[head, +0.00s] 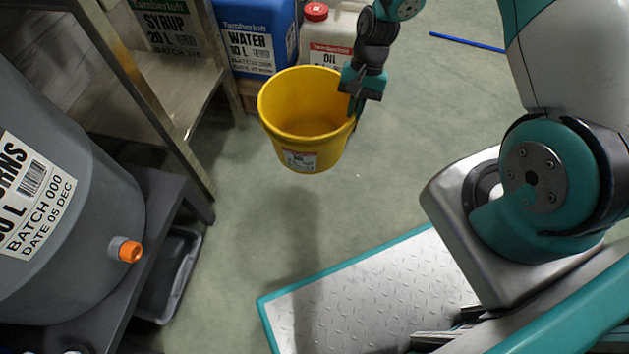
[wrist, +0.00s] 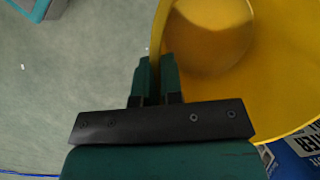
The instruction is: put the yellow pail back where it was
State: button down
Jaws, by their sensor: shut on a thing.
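The yellow pail (head: 304,108) is in the upper middle of the head view, upright and held above the green floor. It looks empty inside, and a white label shows on its lower front. My gripper (head: 355,100) is shut on the right side of its rim. In the wrist view the two green fingers (wrist: 157,72) pinch the wall of the pail (wrist: 285,70), which fills the upper right. The underside of the pail is hidden.
A blue water can (head: 256,35) and a white oil can (head: 330,38) stand behind the pail. A metal shelf (head: 170,85) with a syrup container (head: 165,25) is at left. A grey barrel (head: 60,200) with an orange tap and a dark tray (head: 170,275) are at lower left.

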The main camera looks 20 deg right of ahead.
notch_tip(320, 180, down, 20)
jog(key=b, duration=0.9)
jog(key=shift+b, duration=0.3)
jog(key=c, duration=1.3)
grip_release()
jog(key=shift+o, duration=0.2)
